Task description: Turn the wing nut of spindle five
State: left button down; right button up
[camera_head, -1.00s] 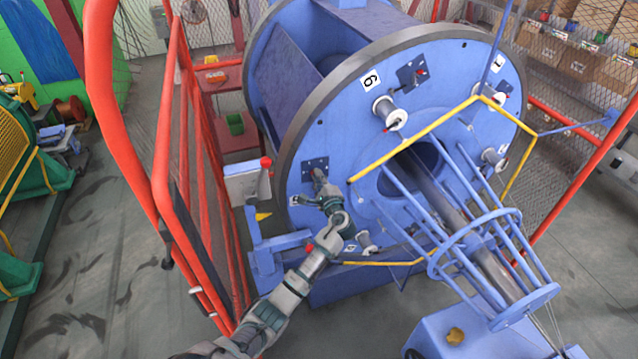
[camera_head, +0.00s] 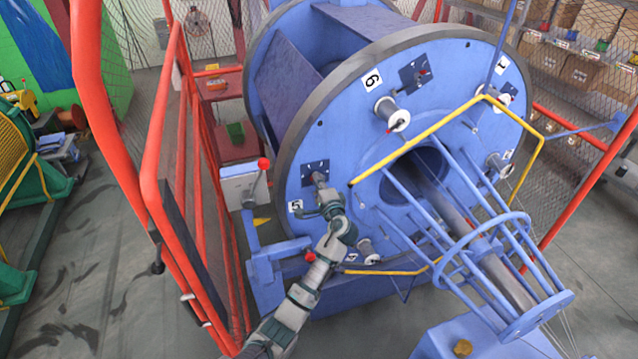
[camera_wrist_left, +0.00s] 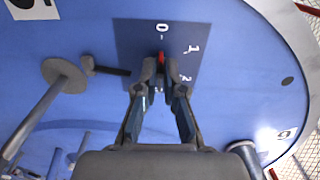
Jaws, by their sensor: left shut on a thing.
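The blue disc with its grey rim carries a label 5 (camera_head: 295,206) at its lower left. A dark plate (camera_head: 309,180) is just above it. In the left wrist view this dark plate (camera_wrist_left: 128,38) bears a scale with 0, 1, 2 and a partly hidden mark. The red tip of the wing nut (camera_wrist_left: 162,56) shows between my fingertips, pointing towards the 0; the rest is hidden. My left gripper (camera_wrist_left: 160,72) is shut on it; in the head view the gripper (camera_head: 320,182) reaches the plate from below right. My right gripper is not in view.
A spindle with a round flange (camera_wrist_left: 64,75) stands left of my fingers in the wrist view. A red railing (camera_head: 160,180) runs left of my arm. A yellow bar (camera_head: 420,138) and blue cage rods (camera_head: 480,235) stand right of it.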

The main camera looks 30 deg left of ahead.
pick_arm(q)
jog(key=shift+a, duration=0.1)
jog(key=c, duration=1.4)
grip_release()
jog(key=shift+o, duration=0.6)
jog(key=shift+a+f, duration=0.1)
jog(key=v, duration=1.2)
jog(key=shift+a+f, duration=0.1)
